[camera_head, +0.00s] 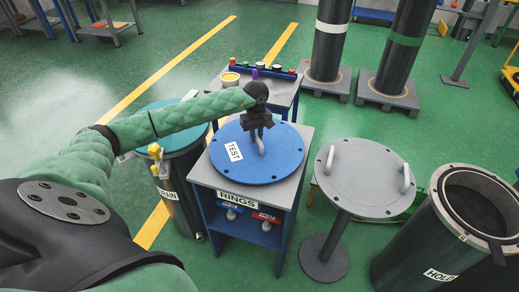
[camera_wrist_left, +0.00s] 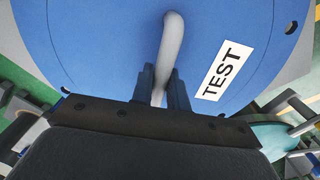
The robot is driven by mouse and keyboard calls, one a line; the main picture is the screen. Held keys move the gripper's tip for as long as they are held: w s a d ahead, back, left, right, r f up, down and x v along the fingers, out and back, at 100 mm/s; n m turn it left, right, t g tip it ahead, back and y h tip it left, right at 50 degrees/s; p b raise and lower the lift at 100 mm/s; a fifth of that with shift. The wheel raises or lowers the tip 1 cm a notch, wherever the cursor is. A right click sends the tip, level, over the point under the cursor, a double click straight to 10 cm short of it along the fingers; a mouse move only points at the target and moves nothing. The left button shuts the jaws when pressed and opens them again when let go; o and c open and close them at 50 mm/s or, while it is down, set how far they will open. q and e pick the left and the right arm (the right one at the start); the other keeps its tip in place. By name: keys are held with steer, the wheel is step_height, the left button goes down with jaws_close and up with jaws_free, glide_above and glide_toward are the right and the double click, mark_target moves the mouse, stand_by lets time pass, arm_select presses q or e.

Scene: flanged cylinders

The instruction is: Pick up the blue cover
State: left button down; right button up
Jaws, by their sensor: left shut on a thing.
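The blue cover (camera_head: 270,166) is a round blue disc with a white TEST label and small holes near its rim. My right gripper is not in view.
A grey round cover with two handles rests on a pedestal table (camera_head: 362,196) at the right. A cylinder marked DRAIN (camera_head: 182,205) stands left of the cabinet. A bench with small coloured items (camera_head: 283,93) is behind.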

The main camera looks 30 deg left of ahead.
arm_select(q)
steer(key=shift+r, duration=1.85)
